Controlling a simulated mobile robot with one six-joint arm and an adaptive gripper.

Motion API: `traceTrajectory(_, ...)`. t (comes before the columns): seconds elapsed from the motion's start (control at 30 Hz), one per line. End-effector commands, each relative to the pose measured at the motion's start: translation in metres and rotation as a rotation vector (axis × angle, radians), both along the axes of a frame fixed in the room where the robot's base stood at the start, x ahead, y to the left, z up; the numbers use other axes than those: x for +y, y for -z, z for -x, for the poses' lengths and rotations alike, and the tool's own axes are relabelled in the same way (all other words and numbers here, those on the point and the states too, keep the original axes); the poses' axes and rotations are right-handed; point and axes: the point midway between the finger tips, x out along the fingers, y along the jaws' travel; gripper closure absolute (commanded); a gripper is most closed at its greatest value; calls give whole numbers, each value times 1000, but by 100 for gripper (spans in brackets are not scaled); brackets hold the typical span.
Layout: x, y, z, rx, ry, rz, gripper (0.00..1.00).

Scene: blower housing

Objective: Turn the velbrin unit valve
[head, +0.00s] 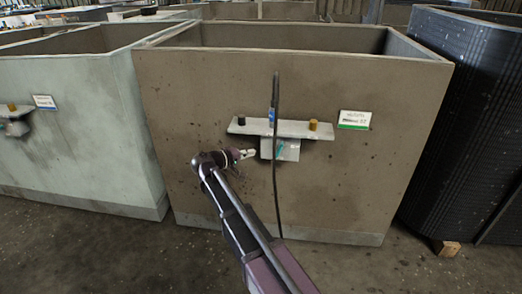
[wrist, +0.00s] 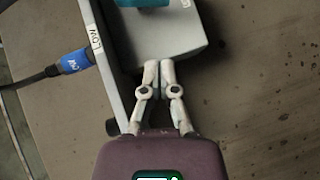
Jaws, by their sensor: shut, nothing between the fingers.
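A grey valve box (head: 287,149) with a small teal handle (head: 281,150) is mounted under a pale bracket (head: 250,127) on the front of the brown tank. In the wrist view the teal handle (wrist: 142,3) shows only at the top edge, on the grey box (wrist: 165,40). My gripper (head: 246,154) is just left of the box in the head view. In the wrist view my gripper (wrist: 158,65) is shut and empty, its fingertips at the box's near edge. Whether they touch it is unclear. The tank's name plate (head: 354,119) has a green stripe; its words are too small to read surely.
A black cable (head: 276,190) hangs in front of the bracket from a blue plug (wrist: 75,62) beside a "LOW" label (wrist: 95,38). A dark knob (head: 241,121) and a brass knob (head: 313,124) stand on the bracket. A pale green tank (head: 75,140) with a similar unit stands left.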

Motion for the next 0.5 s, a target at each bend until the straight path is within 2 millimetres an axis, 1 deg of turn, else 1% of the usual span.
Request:
traceTrajectory(0.03, 7, -4, 6, -1, -2, 0, 100)
traceTrajectory(0.1, 16, -7, 12, -1, -2, 0, 100)
traceTrajectory(0.2, 26, -9, 20, 0, -1, 0, 100)
traceTrajectory(0.33, 35, -12, 27, -1, 0, -1, 100)
traceTrajectory(0.5, 40, -13, 31, -1, 1, -1, 100)
